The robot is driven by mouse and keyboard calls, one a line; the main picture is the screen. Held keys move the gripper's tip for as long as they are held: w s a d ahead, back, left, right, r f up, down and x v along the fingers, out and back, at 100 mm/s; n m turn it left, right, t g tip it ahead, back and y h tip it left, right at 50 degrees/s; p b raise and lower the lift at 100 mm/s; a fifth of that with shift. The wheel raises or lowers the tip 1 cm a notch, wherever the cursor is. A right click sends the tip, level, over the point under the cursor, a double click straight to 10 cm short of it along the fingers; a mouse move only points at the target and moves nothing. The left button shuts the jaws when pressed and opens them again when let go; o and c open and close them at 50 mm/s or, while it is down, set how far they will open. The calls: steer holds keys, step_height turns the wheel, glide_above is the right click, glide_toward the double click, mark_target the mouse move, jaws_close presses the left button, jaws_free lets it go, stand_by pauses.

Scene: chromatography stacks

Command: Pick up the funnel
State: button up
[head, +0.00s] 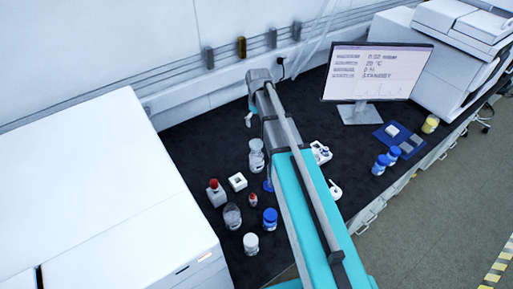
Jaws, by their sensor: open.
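A clear, pale piece (256,158) stands on the dark bench top, left of my arm. It could be the funnel, but it is too small to tell for certain. My arm reaches across the bench from the lower right, and its wrist is near the back wall. My gripper (249,118) hangs below the wrist, small in the view and partly hidden by it. It is open, behind the clear piece and apart from it in the picture. The arm hides part of the bench.
A clear jar (232,217), a blue-capped bottle (270,221), a white-capped bottle (251,244), a red-topped item (215,193) and a white square holder (237,182) stand nearby. A monitor (375,73) stands right; a large white instrument (85,190) borders the left. The bench's back left is clear.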

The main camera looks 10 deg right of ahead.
steer(key=b, duration=0.8)
glide_above(256, 143)
steer(key=shift+s+d+f, duration=0.1)
steer(key=shift+f, duration=2)
steer(key=shift+s+d+f, duration=0.1)
steer(key=shift+f, duration=2)
steer(key=shift+f+b, duration=0.15)
steer(key=shift+b, duration=0.15)
steer(key=f+b, duration=0.2)
steer(key=f, duration=0.1)
steer(key=shift+w+a+b, duration=0.1)
steer(key=shift+w+b, duration=0.15)
steer(key=shift+b, duration=0.15)
steer(key=shift+f+b, duration=1)
steer(key=shift+b, duration=0.05)
steer(key=c, duration=0.8)
steer(key=shift+c, duration=0.2)
steer(key=shift+r, duration=0.2)
